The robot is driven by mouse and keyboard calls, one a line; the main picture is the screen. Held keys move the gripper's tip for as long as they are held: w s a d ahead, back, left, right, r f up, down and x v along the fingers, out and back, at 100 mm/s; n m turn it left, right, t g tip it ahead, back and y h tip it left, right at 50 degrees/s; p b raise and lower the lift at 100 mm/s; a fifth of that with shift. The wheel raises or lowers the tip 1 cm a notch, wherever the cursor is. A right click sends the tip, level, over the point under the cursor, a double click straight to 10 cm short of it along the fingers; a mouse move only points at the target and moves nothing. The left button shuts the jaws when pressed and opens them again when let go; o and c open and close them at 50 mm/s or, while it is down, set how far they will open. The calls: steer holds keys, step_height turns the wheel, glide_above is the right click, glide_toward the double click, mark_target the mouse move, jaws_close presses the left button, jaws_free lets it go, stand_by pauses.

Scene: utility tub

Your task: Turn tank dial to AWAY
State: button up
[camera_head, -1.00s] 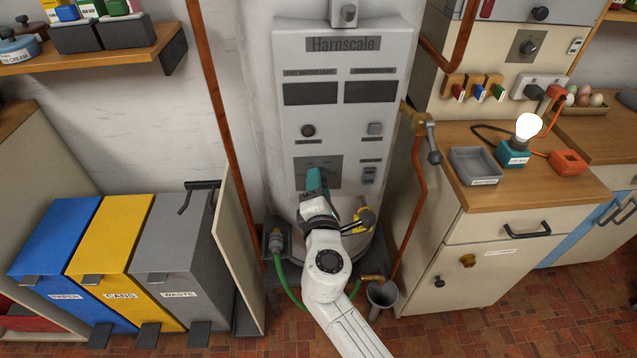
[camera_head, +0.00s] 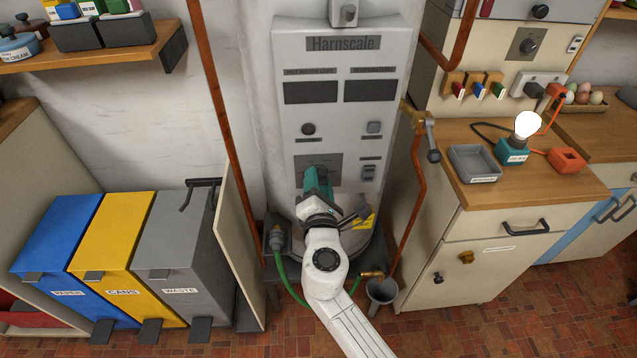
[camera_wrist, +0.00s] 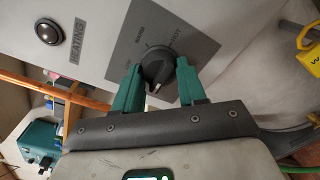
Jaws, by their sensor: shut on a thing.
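The tank dial (camera_wrist: 157,62) is a dark grey round knob on a grey plate (camera_wrist: 200,50), which also shows on the tank front in the head view (camera_head: 333,162). Its pale pointer mark faces down toward my gripper's palm in the wrist view. Small words stand around the knob; one looks like HOT, and I cannot read AWAY. My gripper (camera_wrist: 156,80) has its teal fingers on both sides of the knob, shut on it. In the head view my gripper (camera_head: 318,180) covers the dial. The lower part of the plate is hidden by the gripper.
The white tank (camera_head: 290,130) carries a round button (camera_head: 308,129) and switches near the dial. A copper pipe with a valve lever (camera_head: 433,140) is close on the right. Grey, yellow and blue bins (camera_head: 110,250) stand at left, a wooden counter (camera_head: 490,200) at right.

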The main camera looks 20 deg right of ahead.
steer(key=o, duration=1.1)
steer(key=shift+c, duration=0.2)
steer(key=v, duration=1)
steer(key=shift+s+a+b, duration=0.2)
steer(key=shift+s+b, duration=0.15)
steer(key=shift+s, duration=0.05)
steer(key=s+d+f+m+g+h, duration=0.1)
steer(key=s+d+f+m+g, duration=0.45)
steer(key=d+m, duration=0.2)
steer(key=s+d+f+m+g, duration=0.4)
steer(key=s+d+m, duration=0.3)
steer(key=d, duration=0.1)
steer(key=s+a+f+m+g+y, duration=0.2)
steer(key=s+f+m+g+y, duration=0.1)
steer(key=s, duration=0.5)
steer(key=s+a+f+m+g+y, duration=0.1)
steer(key=s+f+m+g+y, duration=0.2)
steer(key=s+m, duration=0.2)
steer(key=s, duration=0.3)
steer(key=shift+a+y, duration=0.3)
steer(key=shift+a, duration=0.05)
